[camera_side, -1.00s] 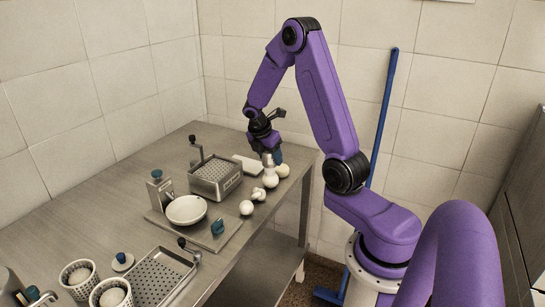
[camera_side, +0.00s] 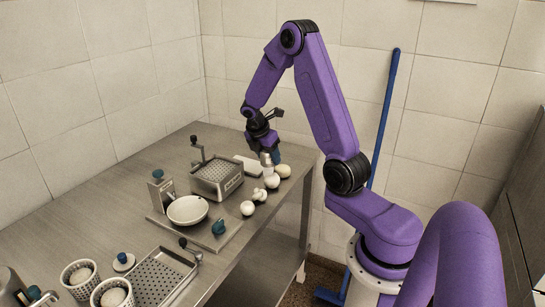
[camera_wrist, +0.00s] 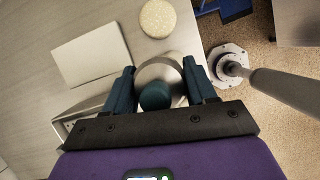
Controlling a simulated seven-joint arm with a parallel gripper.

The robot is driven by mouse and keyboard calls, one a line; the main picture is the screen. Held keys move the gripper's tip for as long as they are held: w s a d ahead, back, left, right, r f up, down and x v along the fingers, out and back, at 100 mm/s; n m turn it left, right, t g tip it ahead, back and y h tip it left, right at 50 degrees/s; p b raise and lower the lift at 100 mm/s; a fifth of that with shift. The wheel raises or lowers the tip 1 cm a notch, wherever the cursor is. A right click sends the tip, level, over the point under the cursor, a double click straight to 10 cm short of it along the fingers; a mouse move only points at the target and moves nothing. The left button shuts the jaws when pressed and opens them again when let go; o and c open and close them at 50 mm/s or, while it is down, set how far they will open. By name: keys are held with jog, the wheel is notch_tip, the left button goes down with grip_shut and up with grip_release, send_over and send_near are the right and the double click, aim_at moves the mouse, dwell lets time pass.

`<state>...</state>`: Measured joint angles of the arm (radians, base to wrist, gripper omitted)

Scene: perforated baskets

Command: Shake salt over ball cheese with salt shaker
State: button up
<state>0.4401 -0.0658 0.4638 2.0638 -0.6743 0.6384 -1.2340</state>
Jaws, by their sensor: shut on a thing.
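My gripper (camera_side: 268,151) is over the far right of the steel table, near its edge. It is shut on a metallic salt shaker (camera_side: 266,160). In the wrist view the shaker's silver body (camera_wrist: 160,69) and teal knob sit between the two teal fingers of my gripper (camera_wrist: 161,90). Several whitish cheese balls lie near the table's right edge. One cheese ball (camera_side: 271,182) shows just under the shaker in the side view; whether they touch is unclear. Another cheese ball (camera_side: 283,172) lies to its right, and a round pale cheese (camera_wrist: 157,18) shows ahead in the wrist view.
A white bowl (camera_side: 187,210) sits on a steel board. Perforated baskets (camera_side: 78,278) and a tray are at the front. The floor drops off right of the table.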

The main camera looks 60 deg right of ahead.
jog(key=shift+s+a, duration=0.15)
jog(key=shift+s, duration=0.65)
jog(key=shift+s+a, duration=0.1)
jog(key=shift+s, duration=0.65)
notch_tip(320, 180, up, 5)
jog(key=shift+r, duration=0.1)
dwell(0.4)
jog(key=shift+d, duration=0.1)
dwell(0.3)
